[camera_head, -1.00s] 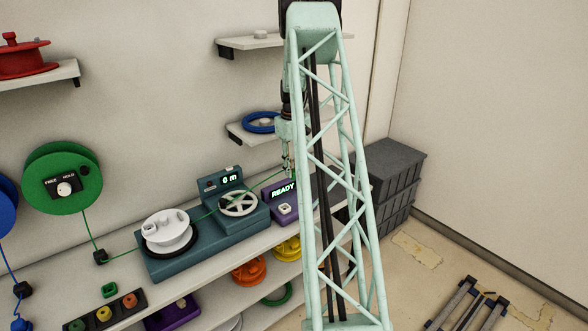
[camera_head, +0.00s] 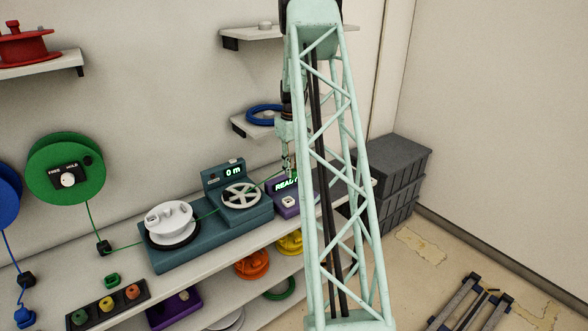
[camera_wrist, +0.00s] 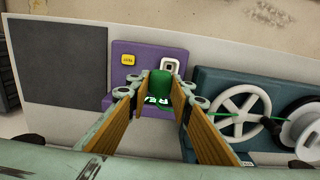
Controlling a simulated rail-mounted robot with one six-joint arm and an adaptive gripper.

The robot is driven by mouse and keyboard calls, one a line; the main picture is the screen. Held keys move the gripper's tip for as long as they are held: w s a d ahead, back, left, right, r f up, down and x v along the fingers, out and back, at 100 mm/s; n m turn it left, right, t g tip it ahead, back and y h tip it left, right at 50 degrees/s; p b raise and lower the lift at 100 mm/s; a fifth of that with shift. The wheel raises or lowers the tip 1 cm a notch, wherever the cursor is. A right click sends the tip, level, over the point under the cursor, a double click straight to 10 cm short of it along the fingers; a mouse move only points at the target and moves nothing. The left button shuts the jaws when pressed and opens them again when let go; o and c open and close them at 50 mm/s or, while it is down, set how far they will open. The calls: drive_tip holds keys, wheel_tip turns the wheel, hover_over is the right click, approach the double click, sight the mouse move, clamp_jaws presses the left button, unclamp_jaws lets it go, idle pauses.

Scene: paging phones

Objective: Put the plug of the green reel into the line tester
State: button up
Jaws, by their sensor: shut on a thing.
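The green reel (camera_head: 64,172) hangs on the wall at the left of the head view, and its green line runs past the teal machine to my gripper. The line tester (camera_head: 283,207) is a purple box with a lit READY display; in the wrist view its purple face (camera_wrist: 121,76) shows a yellow button and a white-framed socket (camera_wrist: 171,66). My gripper (camera_head: 289,174) is shut on the green plug (camera_wrist: 162,88), which is held above the tester, near the socket in the wrist view. The plug overlaps part of the display. Whether it touches the tester cannot be told.
The teal machine (camera_head: 205,229), with a white spool and spoked wheel, stands just left of the tester. A dark flat panel (camera_wrist: 58,64) lies on the tester's other side. Dark crates (camera_head: 388,180) stand right of the bench. A shelf holds a blue ring (camera_head: 263,115).

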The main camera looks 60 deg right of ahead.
drive_tip(key=shift+w+a+f+b, duration=0.2)
drive_tip(key=shift+a+f+b, duration=0.2)
drive_tip(key=shift+f, duration=0.25)
drive_tip(key=shift+w+a+f+b, duration=0.15)
drive_tip(key=shift+a+f+b, duration=0.15)
drive_tip(key=shift+f, duration=0.3)
drive_tip(key=shift+w+a+f+b, duration=0.2)
drive_tip(key=shift+a+f+b, duration=0.1)
drive_tip(key=shift+a+f, duration=0.25)
drive_tip(key=shift+d+f, duration=0.1)
drive_tip(key=shift+f, duration=0.1)
drive_tip(key=shift+f+b, duration=1.1)
drive_tip(key=shift+f, duration=1.3)
drive_tip(key=shift+f+b, duration=0.65)
drive_tip(key=shift+f, duration=0.65)
idle(1.1)
drive_tip(key=o, duration=0.8)
drive_tip(key=shift+o, duration=0.9)
drive_tip(key=shift+o, duration=1.3)
